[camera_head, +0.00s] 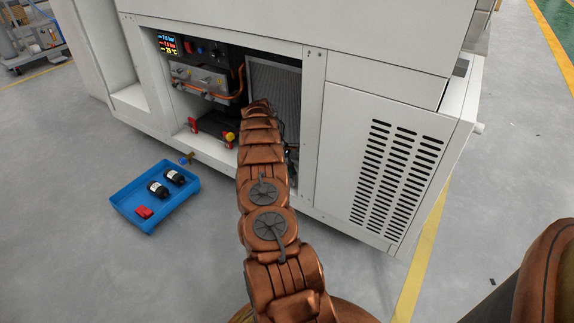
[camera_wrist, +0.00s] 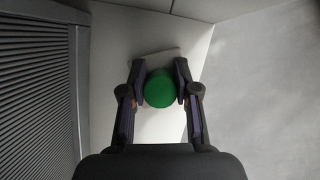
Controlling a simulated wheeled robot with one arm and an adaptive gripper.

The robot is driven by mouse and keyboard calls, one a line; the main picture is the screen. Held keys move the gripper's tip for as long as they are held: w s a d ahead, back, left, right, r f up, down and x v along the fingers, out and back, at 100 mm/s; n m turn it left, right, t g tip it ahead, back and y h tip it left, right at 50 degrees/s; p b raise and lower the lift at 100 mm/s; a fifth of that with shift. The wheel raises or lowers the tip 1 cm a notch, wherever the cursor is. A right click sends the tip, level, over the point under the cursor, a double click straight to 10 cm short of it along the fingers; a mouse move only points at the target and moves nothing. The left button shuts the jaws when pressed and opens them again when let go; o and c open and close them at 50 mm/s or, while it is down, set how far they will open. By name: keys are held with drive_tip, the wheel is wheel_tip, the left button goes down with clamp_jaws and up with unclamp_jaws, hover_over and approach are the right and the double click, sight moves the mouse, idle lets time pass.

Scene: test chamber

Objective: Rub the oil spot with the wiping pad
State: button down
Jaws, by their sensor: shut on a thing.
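In the wrist view, my gripper (camera_wrist: 161,88) is shut on the wiping pad (camera_wrist: 160,89), of which a round green top shows between the two dark fingers. A pale, thin edge shows just behind the green part; I cannot tell whether it belongs to the pad. In the head view, my copper arm reaches into the open bay of the white machine, and its end hides the gripper and pad. No oil spot can be made out in either view. Whether the pad touches a surface cannot be told.
The white machine's open bay has a grey finned panel (camera_head: 275,85), also in the wrist view (camera_wrist: 38,85), and orange piping (camera_head: 238,88). A red part with a yellow knob (camera_head: 229,137) sits low inside. A blue tray (camera_head: 133,205) holds black cylinders and a red piece on the floor.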

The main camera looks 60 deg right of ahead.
drive_tip(key=shift+d+r+b, duration=0.1)
drive_tip(key=shift+d+b, duration=0.45)
drive_tip(key=shift+d, duration=0.35)
drive_tip(key=shift+b, duration=0.4)
drive_tip(key=shift+f, duration=0.2)
drive_tip(key=shift+b, duration=0.3)
drive_tip(key=shift+a+f+p, duration=0.2)
drive_tip(key=shift+f+p, duration=0.05)
drive_tip(key=shift+p, duration=0.1)
drive_tip(key=shift+a+r+p, duration=0.1)
drive_tip(key=shift+a+p, duration=1.05)
drive_tip(key=shift+a, duration=0.7)
wheel_tip(320, 180, up, 8)
drive_tip(key=p, duration=0.4)
